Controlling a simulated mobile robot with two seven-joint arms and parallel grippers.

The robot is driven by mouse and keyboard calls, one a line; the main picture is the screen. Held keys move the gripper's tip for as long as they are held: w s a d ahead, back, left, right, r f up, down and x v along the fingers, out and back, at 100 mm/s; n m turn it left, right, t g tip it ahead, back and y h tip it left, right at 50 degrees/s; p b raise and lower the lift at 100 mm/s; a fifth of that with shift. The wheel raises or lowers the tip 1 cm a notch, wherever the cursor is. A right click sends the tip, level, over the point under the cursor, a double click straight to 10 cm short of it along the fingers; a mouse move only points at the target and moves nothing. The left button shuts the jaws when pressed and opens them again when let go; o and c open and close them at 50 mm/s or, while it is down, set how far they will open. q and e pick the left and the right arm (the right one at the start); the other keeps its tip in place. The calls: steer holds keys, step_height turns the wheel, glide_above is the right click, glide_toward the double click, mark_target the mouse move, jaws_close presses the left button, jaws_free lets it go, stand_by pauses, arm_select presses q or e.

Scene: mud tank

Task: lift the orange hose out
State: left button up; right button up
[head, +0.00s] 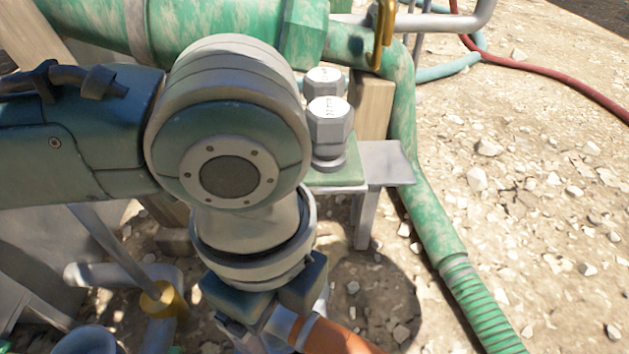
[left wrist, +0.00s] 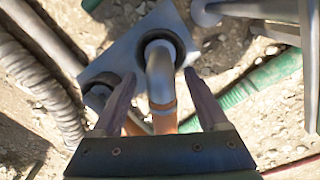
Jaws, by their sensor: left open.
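The orange hose (head: 340,338) shows at the bottom edge of the head view, beside a grey metal end piece. In the left wrist view the orange hose (left wrist: 165,123) joins a bent grey metal pipe end (left wrist: 160,75) that goes into a round dark opening in a grey plate (left wrist: 117,60). My left gripper (left wrist: 159,78) is open, with one finger on each side of the metal end; contact cannot be told. In the head view my left gripper (head: 268,322) is low in the picture, its fingertips mostly hidden. My right gripper is not in view.
Two grey hex fittings (head: 329,130) stand on a small stand right of my arm. A green hose (head: 430,215) runs down the right side. A red hose (head: 545,72) crosses the gravel at upper right. A ribbed grey hose (left wrist: 38,85) lies left in the wrist view.

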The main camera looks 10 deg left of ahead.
arm_select(q)
steer(key=shift+d+f, duration=0.1)
steer(key=shift+f, duration=0.1)
jaws_close()
stand_by(0.5)
stand_by(0.8)
